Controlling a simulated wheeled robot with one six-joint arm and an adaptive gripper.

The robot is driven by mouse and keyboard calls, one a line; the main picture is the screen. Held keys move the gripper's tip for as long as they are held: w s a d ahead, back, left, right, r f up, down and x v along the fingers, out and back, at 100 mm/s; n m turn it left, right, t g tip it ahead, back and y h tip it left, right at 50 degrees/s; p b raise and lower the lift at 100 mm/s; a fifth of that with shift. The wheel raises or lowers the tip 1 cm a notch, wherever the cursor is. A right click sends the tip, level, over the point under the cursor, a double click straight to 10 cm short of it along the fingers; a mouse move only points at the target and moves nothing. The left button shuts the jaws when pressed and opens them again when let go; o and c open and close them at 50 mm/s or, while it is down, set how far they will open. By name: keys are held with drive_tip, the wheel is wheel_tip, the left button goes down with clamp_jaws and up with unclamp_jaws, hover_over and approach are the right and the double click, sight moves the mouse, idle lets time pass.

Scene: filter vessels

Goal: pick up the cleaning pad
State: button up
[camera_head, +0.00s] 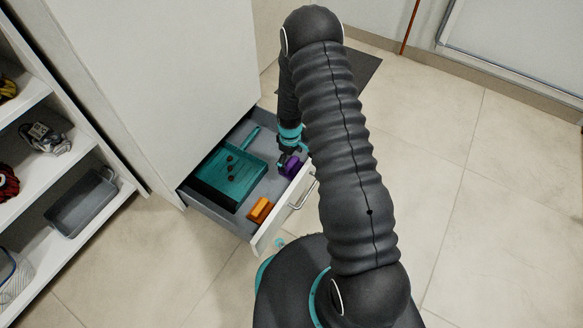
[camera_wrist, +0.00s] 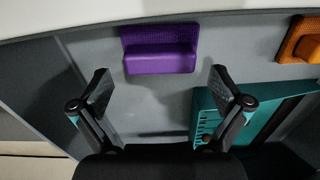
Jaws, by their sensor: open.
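A purple block-shaped pad (camera_head: 290,167) with a flat textured base lies in the open drawer near its front wall. In the wrist view the purple pad (camera_wrist: 160,62) lies just beyond the fingertips, centred between them. A similar orange pad (camera_head: 260,209) lies in the drawer's near corner; it shows at the upper right of the wrist view (camera_wrist: 302,42). The pictures do not tell which one is the cleaning pad. My gripper (camera_wrist: 160,82) is open and empty above the drawer, fingers spread wide. In the head view my arm partly hides the gripper and the purple pad's surroundings.
A teal dustpan (camera_head: 232,176) with several dark lumps on it fills the drawer's left part. The drawer's white front wall (camera_head: 283,214) has a metal handle. A shelf unit with a grey bin (camera_head: 82,203) stands left. The tiled floor at right is clear.

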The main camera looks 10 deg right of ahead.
sight(290, 162)
wheel_tip(290, 162, down, 2)
drive_tip(key=shift+f, duration=0.15)
drive_tip(key=c, duration=1.1)
wheel_tip(290, 162, up, 10)
drive_tip(key=shift+r+p, duration=0.1)
drive_tip(key=shift+p, duration=0.65)
